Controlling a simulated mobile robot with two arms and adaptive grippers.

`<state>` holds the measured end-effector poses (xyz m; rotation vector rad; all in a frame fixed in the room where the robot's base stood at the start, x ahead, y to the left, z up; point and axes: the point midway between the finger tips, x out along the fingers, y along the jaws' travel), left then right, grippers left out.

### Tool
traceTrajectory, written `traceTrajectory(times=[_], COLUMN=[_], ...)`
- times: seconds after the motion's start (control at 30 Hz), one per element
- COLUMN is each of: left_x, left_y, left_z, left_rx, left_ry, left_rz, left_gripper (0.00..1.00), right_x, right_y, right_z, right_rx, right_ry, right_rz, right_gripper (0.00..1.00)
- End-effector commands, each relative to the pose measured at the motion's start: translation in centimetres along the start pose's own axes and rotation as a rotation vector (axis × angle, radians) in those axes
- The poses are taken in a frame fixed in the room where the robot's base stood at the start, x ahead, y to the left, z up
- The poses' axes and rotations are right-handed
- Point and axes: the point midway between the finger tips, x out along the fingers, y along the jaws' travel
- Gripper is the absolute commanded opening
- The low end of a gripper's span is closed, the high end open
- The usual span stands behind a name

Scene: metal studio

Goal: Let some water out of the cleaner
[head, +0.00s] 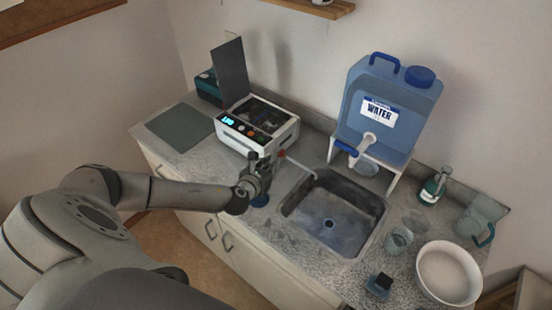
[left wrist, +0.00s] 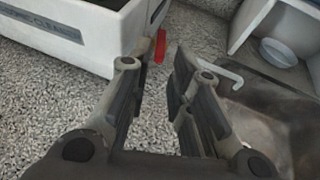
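The cleaner (head: 274,140) is a white box with a lit blue display and a raised dark lid (head: 229,70), on the counter left of the sink. A small red valve handle (head: 282,153) sits low at its right side, near a pale drain tube (head: 300,164) that reaches toward the sink. My left gripper (head: 265,163) is just in front of the handle. In the left wrist view, my left gripper (left wrist: 158,78) is open with nothing between its fingers. The red handle (left wrist: 160,46) shows just beyond the fingertips. My right gripper is out of view.
The sink (head: 335,215) is right of my left gripper. A blue water jug (head: 390,105) stands on a white stand behind it. A soap bottle (head: 432,187), glass (head: 399,240), pitcher (head: 479,217) and white bowl (head: 448,273) crowd the right. A grey mat (head: 180,129) lies left.

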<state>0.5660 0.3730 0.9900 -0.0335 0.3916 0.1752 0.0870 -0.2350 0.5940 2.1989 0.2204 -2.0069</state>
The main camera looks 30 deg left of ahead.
Motion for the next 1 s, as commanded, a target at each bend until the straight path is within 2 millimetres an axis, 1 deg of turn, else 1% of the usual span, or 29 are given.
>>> traceTrajectory(times=[0.03, 0.2, 0.4, 0.6, 0.87, 1.0], left_x=[0.7, 2.6, 4.1, 4.7, 4.7, 4.7], left_y=[0.0, -0.1, 0.0, -0.1, 0.0, 0.0], left_z=[0.1, 0.1, 0.1, -0.1, -0.1, -0.1], left_rx=[0.0, -0.003, -0.002, -0.002, -0.002, -0.002], left_ry=[-0.002, 0.0, 0.0, 0.002, 0.001, 0.001], left_rz=[0.002, 0.001, 0.001, 0.0, 0.0, 0.0], left_gripper=[0.2, 0.2, 0.2, 0.2, 0.2, 0.02], right_x=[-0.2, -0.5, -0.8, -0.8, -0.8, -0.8], right_y=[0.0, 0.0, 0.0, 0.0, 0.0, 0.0], right_z=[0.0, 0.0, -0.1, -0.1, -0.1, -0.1], right_rx=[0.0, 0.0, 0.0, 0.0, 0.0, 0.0], right_ry=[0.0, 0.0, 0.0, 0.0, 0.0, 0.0], right_rz=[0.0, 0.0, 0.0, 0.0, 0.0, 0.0], right_gripper=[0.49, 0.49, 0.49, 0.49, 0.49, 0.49])
